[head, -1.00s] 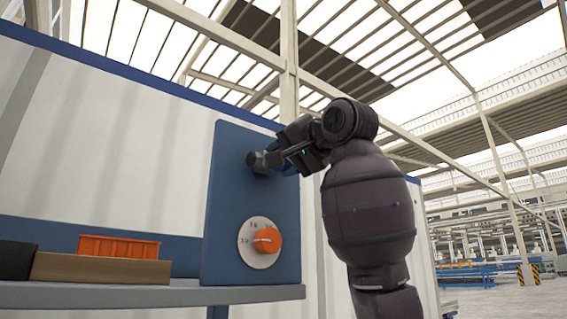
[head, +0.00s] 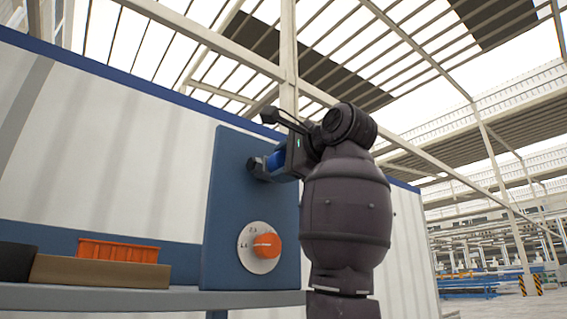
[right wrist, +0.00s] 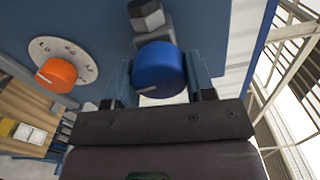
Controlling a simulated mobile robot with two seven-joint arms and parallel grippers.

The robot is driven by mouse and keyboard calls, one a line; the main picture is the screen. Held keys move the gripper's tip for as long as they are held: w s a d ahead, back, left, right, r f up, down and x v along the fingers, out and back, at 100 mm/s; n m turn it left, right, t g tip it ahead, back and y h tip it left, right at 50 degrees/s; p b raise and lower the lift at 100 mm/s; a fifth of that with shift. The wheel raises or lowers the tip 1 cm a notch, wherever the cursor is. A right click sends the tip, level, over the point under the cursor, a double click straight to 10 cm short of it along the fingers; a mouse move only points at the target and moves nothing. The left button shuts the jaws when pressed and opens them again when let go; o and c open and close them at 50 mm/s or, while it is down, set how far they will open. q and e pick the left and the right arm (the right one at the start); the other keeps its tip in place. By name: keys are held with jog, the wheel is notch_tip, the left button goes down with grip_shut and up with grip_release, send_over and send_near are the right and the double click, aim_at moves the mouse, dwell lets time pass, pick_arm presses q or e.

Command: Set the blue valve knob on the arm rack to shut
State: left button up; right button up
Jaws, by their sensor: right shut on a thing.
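The blue valve knob (right wrist: 158,65) is on a grey metal valve stem that stands out from the upright blue panel (head: 235,190). In the right wrist view the two fingers of my right gripper (right wrist: 160,76) stand on either side of the knob and are shut on it. A short pale mark shows on the knob's lower edge. In the head view my right gripper (head: 277,165) is at the panel's upper right, and it and the wrist largely hide the knob. My left gripper is in no view.
An orange knob (head: 267,246) on a white dial (head: 248,235) sits lower on the panel; it also shows left of my gripper in the wrist view (right wrist: 56,74). An orange crate (head: 118,249) and a brown box (head: 98,270) stand on the grey shelf (head: 110,299) at left.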

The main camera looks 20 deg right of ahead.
jog(key=shift+m, duration=0.7)
jog(key=o, duration=0.9)
jog(key=b+v, duration=0.2)
jog(key=v, duration=0.9)
